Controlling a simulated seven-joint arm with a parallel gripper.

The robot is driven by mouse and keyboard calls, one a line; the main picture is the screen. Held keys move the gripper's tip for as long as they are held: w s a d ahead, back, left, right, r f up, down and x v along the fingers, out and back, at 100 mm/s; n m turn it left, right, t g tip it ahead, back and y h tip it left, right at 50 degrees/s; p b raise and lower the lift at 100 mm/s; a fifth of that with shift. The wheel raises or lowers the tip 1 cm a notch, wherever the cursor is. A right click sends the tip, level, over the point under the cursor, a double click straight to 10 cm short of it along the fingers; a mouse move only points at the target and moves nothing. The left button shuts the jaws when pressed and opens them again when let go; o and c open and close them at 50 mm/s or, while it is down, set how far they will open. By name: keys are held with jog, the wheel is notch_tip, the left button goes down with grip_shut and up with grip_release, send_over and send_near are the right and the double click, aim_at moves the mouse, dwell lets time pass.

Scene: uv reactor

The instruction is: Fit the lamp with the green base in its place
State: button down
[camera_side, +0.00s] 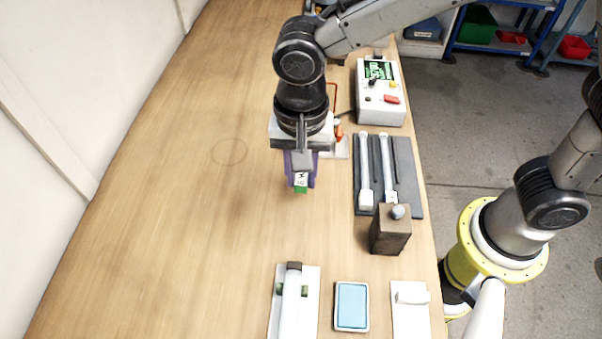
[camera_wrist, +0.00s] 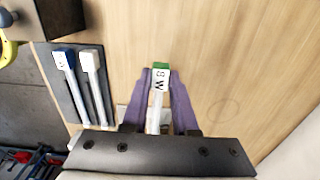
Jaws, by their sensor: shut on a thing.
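My gripper (camera_side: 300,178) has purple fingers shut on the lamp with the green base (camera_side: 301,189), above the open wooden table. In the wrist view the fingers (camera_wrist: 159,80) hold this lamp on both sides. Its green end (camera_wrist: 161,66) points away from the wrist, with a white label with black marks below it and the pale tube running back between the fingers. The lamp's far end is hidden by my gripper. A white fixture (camera_side: 274,318) with a raised white body and small dark green parts stands at the front; whether it is the lamp's place I cannot tell.
A dark rack (camera_side: 408,170) at the right holds two other lamps, with blue (camera_wrist: 62,54) and white (camera_wrist: 89,52) bases in the wrist view. A brown block with a knob (camera_side: 390,236), blue pad (camera_side: 351,305) and control box (camera_side: 380,110) stand nearby. The table's left is clear.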

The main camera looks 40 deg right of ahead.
jog(key=shift+w+d, duration=5.5)
dwell(1.3)
jog(key=c, duration=0.6)
grip_release()
jog(key=shift+r, duration=0.1)
notch_tip(320, 180, up, 14)
jog(key=shift+f, duration=0.2)
